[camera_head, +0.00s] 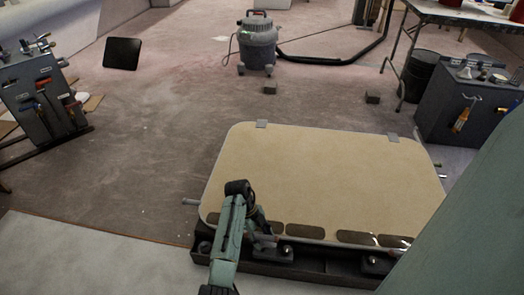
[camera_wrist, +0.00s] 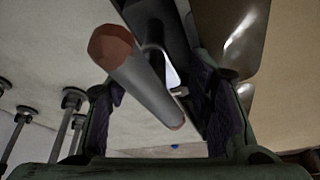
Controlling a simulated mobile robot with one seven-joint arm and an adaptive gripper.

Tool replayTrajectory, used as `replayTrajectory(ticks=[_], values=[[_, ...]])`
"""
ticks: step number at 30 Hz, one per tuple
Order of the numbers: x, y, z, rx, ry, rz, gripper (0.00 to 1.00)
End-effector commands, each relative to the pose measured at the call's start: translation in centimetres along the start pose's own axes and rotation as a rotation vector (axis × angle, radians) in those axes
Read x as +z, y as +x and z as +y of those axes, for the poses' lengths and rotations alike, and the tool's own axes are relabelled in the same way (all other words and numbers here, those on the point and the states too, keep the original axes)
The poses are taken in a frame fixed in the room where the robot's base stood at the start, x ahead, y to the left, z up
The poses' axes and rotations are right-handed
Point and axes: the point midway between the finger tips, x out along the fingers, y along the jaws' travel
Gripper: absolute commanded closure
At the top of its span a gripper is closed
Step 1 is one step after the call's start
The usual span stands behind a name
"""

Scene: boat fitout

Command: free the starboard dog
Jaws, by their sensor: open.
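A beige hatch lid (camera_head: 325,175) lies on a dark frame (camera_head: 330,268). Dog fittings sit along its near edge, one at the left (camera_head: 285,252) and one at the right (camera_head: 373,264). The pictures do not label which is starboard. My gripper (camera_head: 264,240) is low over the left part of this edge, beside the left fitting. In the wrist view my gripper (camera_wrist: 165,115) is open, with a finger on each side. A grey bar handle (camera_wrist: 145,82) with a red-brown end shows between the fingers. I cannot tell whether they touch it.
Dark pads (camera_head: 305,231) line the lid's near edge. Small pins (camera_head: 190,202) stick out at its sides. A grey tool stand (camera_head: 40,95) is at the left and a dark cabinet (camera_head: 465,105) at the right. A vacuum (camera_head: 257,45) stands behind. The carpet between is mostly clear.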

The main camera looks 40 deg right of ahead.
Motion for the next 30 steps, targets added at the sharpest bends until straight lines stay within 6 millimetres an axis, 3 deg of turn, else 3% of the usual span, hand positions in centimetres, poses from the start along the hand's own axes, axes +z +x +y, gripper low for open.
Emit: replayTrajectory(ticks=[8, 21, 30], values=[[0.0, -0.7, 0.0, 0.001, -0.001, 0.002, 0.52], [0.0, -9.4, 0.0, 0.0, 0.0, 0.0, 0.52], [0.0, -11.9, 0.0, 0.001, 0.0, 0.001, 0.52]])
